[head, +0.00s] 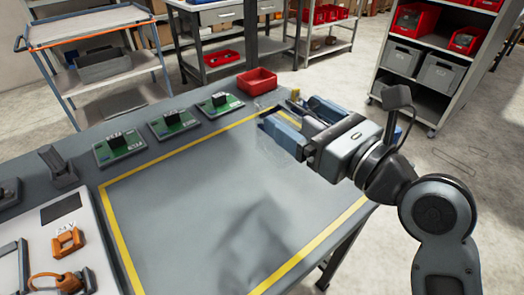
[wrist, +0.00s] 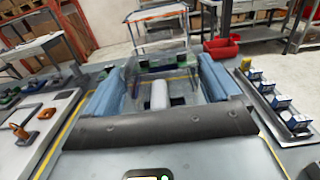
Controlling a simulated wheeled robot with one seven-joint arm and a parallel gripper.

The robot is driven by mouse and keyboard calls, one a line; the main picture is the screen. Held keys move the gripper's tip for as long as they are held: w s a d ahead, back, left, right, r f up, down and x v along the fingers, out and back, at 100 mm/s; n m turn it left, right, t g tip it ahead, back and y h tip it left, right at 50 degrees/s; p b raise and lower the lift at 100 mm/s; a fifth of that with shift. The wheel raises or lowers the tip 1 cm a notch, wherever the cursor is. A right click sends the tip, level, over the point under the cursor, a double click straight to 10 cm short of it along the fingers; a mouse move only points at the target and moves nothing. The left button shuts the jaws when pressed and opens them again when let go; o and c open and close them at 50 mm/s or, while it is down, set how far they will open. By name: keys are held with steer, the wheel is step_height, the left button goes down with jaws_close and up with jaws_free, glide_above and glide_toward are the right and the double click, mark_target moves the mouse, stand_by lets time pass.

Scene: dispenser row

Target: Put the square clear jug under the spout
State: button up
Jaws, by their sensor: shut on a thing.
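My gripper (head: 301,120) is at the right side of the grey table, over the yellow line near the red bin. Its two blue fingers are apart in the wrist view (wrist: 160,78), with a see-through, box-like thing between them. I take this to be the square clear jug (wrist: 148,70); its outline is faint and its lower part is hidden by my gripper. No spout can be made out clearly in either view.
A red bin (head: 257,80) stands at the table's back edge. Several green circuit boards (head: 173,123) line the left edge. A panel with orange parts (head: 68,243) is at the front left. The yellow-outlined area (head: 215,215) is clear. Small blue-white boxes (wrist: 270,90) stand on a strip at right.

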mark_target(254, 132)
steer(key=w+a+f, duration=0.1)
steer(key=a, duration=0.1)
steer(key=w+a+f, duration=0.1)
steer(key=a+f, duration=0.1)
steer(key=w+a+f, duration=0.1)
steer(key=a+f, duration=0.1)
steer(key=a, duration=0.1)
steer(key=shift+w, duration=0.15)
steer(key=shift+a+f+b, duration=0.15)
steer(key=shift+f+b, duration=0.15)
steer(key=shift+f, duration=1.7)
steer(key=shift+f, duration=0.15)
steer(key=o, duration=0.8)
